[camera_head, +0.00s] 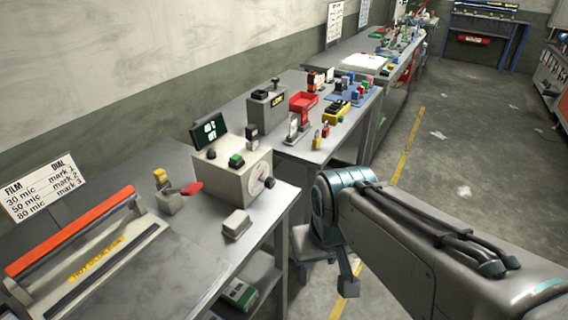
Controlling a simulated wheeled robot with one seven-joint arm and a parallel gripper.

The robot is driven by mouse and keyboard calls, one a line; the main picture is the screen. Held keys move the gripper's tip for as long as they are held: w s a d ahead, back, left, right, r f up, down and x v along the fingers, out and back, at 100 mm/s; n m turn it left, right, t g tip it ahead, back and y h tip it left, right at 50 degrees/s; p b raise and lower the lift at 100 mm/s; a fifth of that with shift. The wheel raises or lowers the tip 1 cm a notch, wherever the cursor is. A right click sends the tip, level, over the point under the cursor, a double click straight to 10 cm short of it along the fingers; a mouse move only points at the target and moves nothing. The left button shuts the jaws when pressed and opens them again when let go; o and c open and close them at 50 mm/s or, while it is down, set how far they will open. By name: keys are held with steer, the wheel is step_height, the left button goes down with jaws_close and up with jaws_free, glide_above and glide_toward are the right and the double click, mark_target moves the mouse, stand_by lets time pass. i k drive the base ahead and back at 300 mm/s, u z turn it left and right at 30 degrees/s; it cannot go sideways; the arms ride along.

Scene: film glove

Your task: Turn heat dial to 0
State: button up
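A cream control box (225,183) stands on the grey bench left of centre. A round white dial (257,184) is on its side facing the aisle, and a dark knob (270,183) shows at the dial's right edge. The dial's marks and setting are too small to read. A green button (236,160) and a dark switch sit on top. A sealer with a long red bar (70,232) lies at the left. My gripper (346,284) seems to hang beyond my arm's bend, right of the bench and apart from the box; its fingers are mostly hidden.
A wall card (42,187) lists film thicknesses against dial marks. A small red-handled lever (185,190) and a pale block (236,223) lie near the box. A dark display (209,130) stands behind it. Benches with small items continue back. The aisle floor (470,150) is mostly clear.

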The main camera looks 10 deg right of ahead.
mark_target(270, 182)
steer(key=z, duration=1.1)
steer(key=k, duration=0.9)
steer(key=u, duration=0.8)
steer(key=i, duration=0.95)
steer(key=u, duration=0.05)
